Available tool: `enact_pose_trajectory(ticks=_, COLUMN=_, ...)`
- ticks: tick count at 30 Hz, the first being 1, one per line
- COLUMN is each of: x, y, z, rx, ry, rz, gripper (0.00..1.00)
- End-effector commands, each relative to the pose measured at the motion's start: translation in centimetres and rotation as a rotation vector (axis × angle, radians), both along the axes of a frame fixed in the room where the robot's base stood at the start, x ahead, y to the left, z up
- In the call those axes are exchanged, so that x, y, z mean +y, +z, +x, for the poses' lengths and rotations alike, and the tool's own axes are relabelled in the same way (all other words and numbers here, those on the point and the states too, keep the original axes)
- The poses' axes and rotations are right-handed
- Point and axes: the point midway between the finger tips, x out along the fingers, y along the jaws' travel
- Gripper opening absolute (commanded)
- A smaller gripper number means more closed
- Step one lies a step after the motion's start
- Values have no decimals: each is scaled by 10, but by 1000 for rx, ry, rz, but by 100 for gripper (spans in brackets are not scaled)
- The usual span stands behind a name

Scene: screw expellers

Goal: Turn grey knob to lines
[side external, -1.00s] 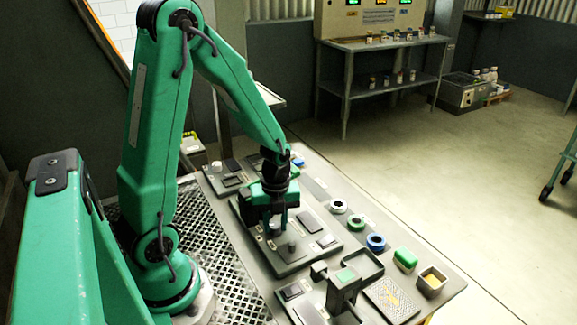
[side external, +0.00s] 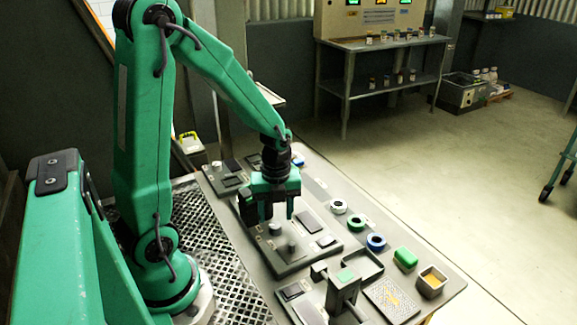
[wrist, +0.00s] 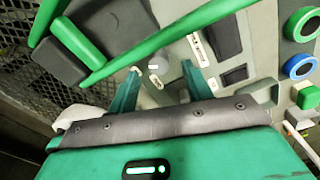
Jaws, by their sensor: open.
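My gripper (side external: 278,210) is open and empty, pointing down above the dark panel plate (side external: 283,268). Two grey knobs stand on this plate: a small one (side external: 275,229) just below the fingers and a taller one (side external: 291,247) nearer the camera. In the wrist view a round grey knob (wrist: 158,67) shows in the gap between my open fingertips (wrist: 161,68), and I see no contact. Which of the two knobs this is, I cannot tell. Pale marks lie beside it, but lines are too small to make out.
Dark rocker switches (side external: 312,223) sit right of the knobs. Blue, green and white rings (side external: 376,242) and a green block (side external: 405,259) line the right side of the bench. A grey stand with a green top (side external: 345,276) rises in front.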

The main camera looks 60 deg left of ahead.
Motion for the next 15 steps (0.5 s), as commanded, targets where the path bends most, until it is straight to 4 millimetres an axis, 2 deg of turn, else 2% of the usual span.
enact_pose_trajectory(ticks=9, x=0, y=35, z=2, rx=-4, ry=-1, rz=1, gripper=50)
enact_pose_trajectory(ticks=15, x=0, y=44, z=1, rx=-1, ry=-2, rz=0, gripper=50)
